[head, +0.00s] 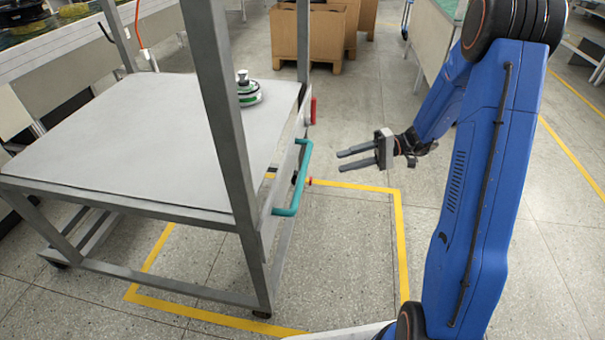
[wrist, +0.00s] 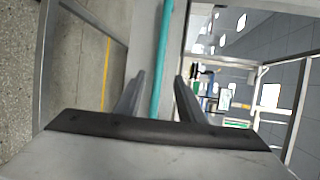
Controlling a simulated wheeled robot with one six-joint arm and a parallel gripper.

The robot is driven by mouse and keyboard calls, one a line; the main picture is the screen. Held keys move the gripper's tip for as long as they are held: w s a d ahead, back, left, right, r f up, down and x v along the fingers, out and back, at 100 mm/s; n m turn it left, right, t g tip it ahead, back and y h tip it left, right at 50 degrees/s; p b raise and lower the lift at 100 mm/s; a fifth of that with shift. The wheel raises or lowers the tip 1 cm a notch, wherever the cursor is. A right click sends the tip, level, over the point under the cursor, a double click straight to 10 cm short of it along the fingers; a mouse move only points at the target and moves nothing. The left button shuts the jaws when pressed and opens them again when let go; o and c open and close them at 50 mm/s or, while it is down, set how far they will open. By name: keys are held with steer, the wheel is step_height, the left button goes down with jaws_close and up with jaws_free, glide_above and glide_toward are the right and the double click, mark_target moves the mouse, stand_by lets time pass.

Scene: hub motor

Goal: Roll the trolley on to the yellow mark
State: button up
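The trolley (head: 150,130) is a steel-framed cart with a flat grey top and castors, standing at the left in the head view. Its teal handle (head: 297,180) is on the side facing my gripper. The yellow mark (head: 402,245) is a taped outline on the floor. The trolley stands over its left part, while the right part is bare floor. My gripper (head: 341,160) is open and empty, a short gap to the right of the handle. In the wrist view, the handle (wrist: 161,60) appears lengthwise between the two open fingers (wrist: 159,85).
A round green-and-white part (head: 248,91) sits on the trolley top near its right edge. Cardboard boxes (head: 310,35) stand behind. A workbench (head: 50,60) runs behind the trolley at the left. Floor right of the handle is clear up to my arm.

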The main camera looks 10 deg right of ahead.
mark_target(303, 174)
steer(key=a+f, duration=0.1)
steer(key=a, duration=0.3)
steer(key=s+a, duration=0.1)
steer(key=a, duration=0.4)
steer(key=a+f, duration=0.1)
steer(key=a, duration=0.4)
steer(key=shift+s+a+f, duration=0.15)
steer(key=shift+a+f, duration=0.05)
steer(key=shift+f, duration=0.15)
jaws_close()
